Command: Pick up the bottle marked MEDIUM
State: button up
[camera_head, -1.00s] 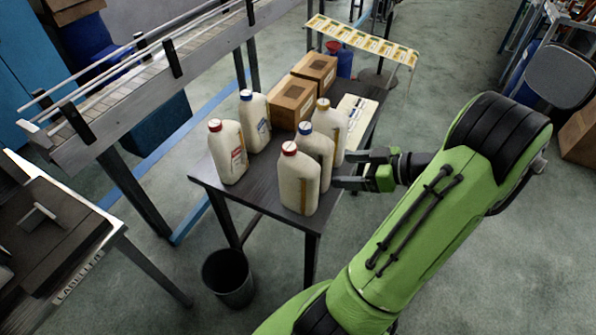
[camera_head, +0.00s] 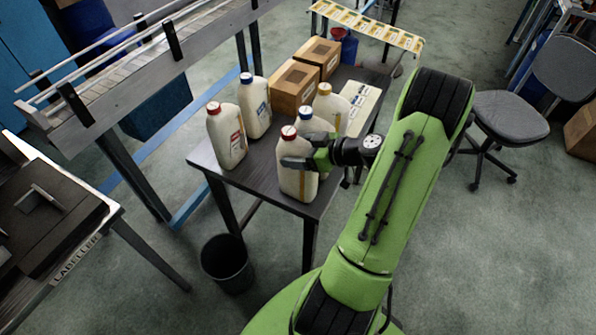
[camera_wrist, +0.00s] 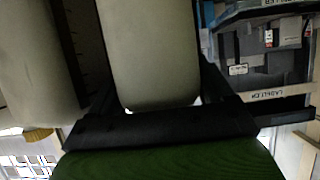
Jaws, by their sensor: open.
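Several cream bottles stand upright on the dark table (camera_head: 262,172). Their markings are too small to read, so I cannot tell which says MEDIUM. My gripper (camera_head: 310,150) is open at the front red-capped bottle (camera_head: 297,187), one finger across its near side, the other between it and the blue-capped bottle (camera_head: 309,124). A yellow-capped bottle (camera_head: 331,108) stands behind. In the wrist view a bottle body (camera_wrist: 150,55) lies between the fingers, and another bottle (camera_wrist: 35,65) stands outside the left finger. Contact with the fingers cannot be told.
Another red-capped bottle (camera_head: 226,137) and a blue-capped bottle (camera_head: 255,106) stand at the table's left. Two cardboard boxes (camera_head: 294,86) are behind. A conveyor (camera_head: 120,75) runs at left, a black bin (camera_head: 227,262) stands below, and a chair (camera_head: 508,113) is at right.

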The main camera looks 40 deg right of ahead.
jog(key=shift+w, duration=0.2)
jog(key=shift+s+a, duration=0.1)
jog(key=shift+c, duration=0.5)
grip_shut()
